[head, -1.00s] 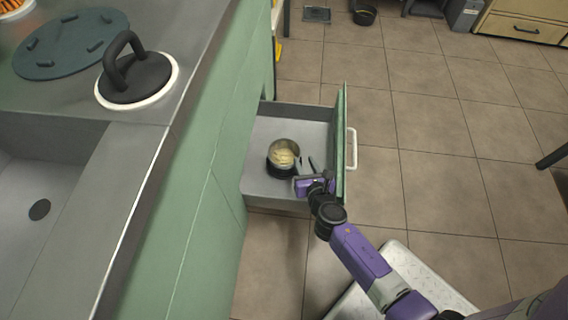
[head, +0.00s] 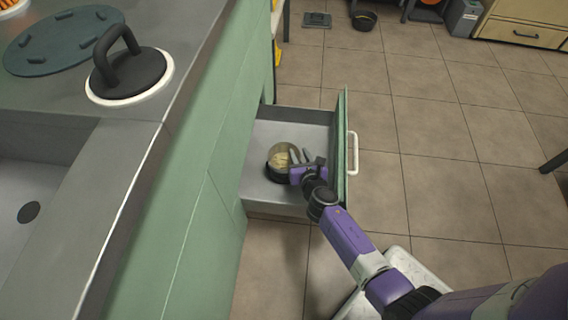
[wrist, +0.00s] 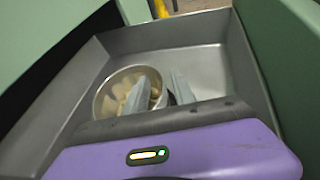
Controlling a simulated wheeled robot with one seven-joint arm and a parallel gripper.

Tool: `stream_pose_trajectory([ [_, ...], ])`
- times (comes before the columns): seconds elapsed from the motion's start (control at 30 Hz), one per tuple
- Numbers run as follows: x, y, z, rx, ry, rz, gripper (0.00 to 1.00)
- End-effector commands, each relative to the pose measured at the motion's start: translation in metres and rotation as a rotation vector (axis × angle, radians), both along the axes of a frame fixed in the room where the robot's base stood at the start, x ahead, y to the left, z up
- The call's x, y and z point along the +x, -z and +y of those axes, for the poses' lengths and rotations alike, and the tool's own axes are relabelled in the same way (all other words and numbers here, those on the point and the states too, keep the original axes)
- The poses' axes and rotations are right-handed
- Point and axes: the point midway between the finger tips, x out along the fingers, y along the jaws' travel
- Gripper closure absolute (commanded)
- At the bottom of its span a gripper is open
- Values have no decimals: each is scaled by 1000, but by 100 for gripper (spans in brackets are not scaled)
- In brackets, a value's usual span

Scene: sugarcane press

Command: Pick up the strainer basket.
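The strainer basket appears to be the round metal bowl (head: 280,159) with pale yellowish contents, sitting in the open drawer in the head view. In the wrist view the bowl (wrist: 108,92) shows its thin bright rim and pale inside. My gripper (head: 299,153) is low in the drawer at the bowl's right side. In the wrist view my gripper (wrist: 160,76) has its two grey fingers apart, the left one over the bowl's opening and the right one near or beyond its right rim. Contact with the rim cannot be told. My gripper's purple body hides the bowl's near side.
The grey drawer (head: 262,189) has walls around the bowl and a green front with a white handle (head: 352,153). The green cabinet and counter stand to the left, with a black-handled lid (head: 128,74) on top. Drawer floor behind the bowl is bare.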

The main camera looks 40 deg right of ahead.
Motion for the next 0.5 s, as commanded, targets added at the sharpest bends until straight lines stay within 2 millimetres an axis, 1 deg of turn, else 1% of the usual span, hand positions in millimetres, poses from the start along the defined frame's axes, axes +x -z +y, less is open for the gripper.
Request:
stream_pose_trajectory([
  [0.03, 0, 0, 0, 0, 0, 0, 80],
  [0.13, 0, 0, 0, 0, 0, 0, 100],
  [0.5, -1, 1, 0, 1, 0, 2, 100],
])
